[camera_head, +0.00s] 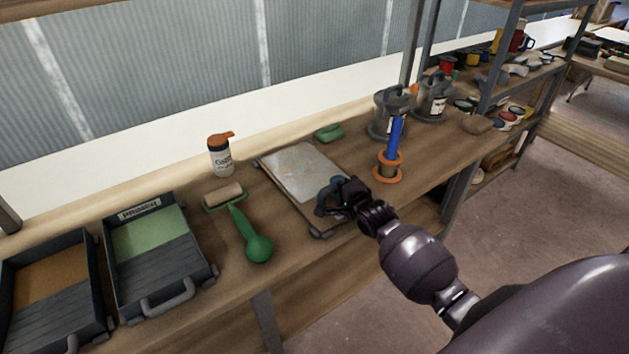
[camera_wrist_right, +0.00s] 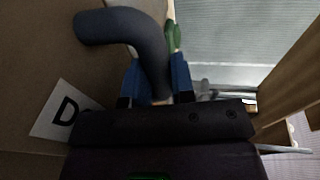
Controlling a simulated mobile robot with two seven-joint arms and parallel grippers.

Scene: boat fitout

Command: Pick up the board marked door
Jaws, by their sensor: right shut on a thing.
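A flat board (camera_head: 303,170) with a pale, scuffed top lies on the wooden workbench in the head view. My right gripper (camera_head: 328,197) is at its right side, low over the board. In the right wrist view, my right gripper (camera_wrist_right: 155,82) has its blue fingers shut on a dark grey curved handle (camera_wrist_right: 122,22). Beside it is a brown surface with a white label (camera_wrist_right: 60,112) showing a "D"; the rest of the label is hidden by the gripper body. No lettering can be read on the board in the head view. My left gripper is not in view.
A blue-handled item in an orange holder (camera_head: 389,165) and grey cans (camera_head: 392,112) stand to the right.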

